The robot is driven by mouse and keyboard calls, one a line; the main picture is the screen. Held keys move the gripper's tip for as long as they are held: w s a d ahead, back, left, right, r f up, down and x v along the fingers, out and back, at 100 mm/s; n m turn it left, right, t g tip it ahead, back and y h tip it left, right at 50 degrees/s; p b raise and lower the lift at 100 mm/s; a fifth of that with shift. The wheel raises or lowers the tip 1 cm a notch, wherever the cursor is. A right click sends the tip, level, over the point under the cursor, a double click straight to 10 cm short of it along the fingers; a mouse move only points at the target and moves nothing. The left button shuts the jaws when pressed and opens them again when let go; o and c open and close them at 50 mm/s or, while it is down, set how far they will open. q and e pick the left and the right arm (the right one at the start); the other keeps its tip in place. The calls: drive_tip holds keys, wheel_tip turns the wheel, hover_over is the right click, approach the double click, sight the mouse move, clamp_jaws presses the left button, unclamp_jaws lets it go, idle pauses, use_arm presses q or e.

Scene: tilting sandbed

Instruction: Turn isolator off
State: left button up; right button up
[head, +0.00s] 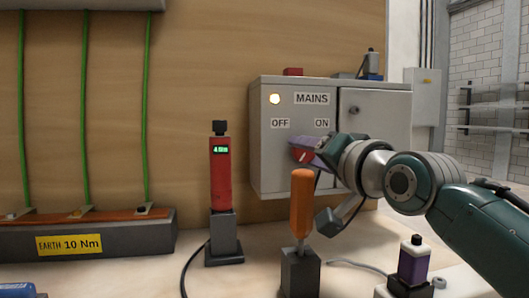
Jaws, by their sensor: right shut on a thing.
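The isolator is a grey MAINS cabinet (262,160) on the wooden board, with OFF marked at left, ON at right and a glowing lamp (274,99). Its red handle (303,157) shows below and between the two labels, nearer ON. My right gripper (324,186) is in front of the cabinet, coming from the right. It is shut on the red handle, with the contact partly hidden by its own fingers. My left gripper is not in view.
An orange-handled screwdriver (302,198) stands in a dark block just in front of my right gripper. A red tool with a green display (220,170) stands to the left. A purple-bodied tool (413,264) is at lower right. An earth bar (110,243) lies at left.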

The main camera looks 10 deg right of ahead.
clamp_jaws()
drive_tip(key=shift+r, duration=0.1)
drive_tip(key=shift+a+r+n+g+h+p, duration=0.1)
drive_tip(key=shift+n+g+h+p, duration=0.25)
drive_tip(key=shift+n+p, duration=2.4)
drive_tip(key=shift+a+n+g+h+p, duration=0.1)
drive_tip(key=shift+n+g+h+p, duration=0.2)
drive_tip(key=shift+n+p, duration=2.4)
drive_tip(key=shift+d+n+b, duration=0.1)
drive_tip(key=shift+n+b, duration=0.85)
drive_tip(key=shift+n, duration=0.2)
drive_tip(key=o, duration=0.6)
unclamp_jaws()
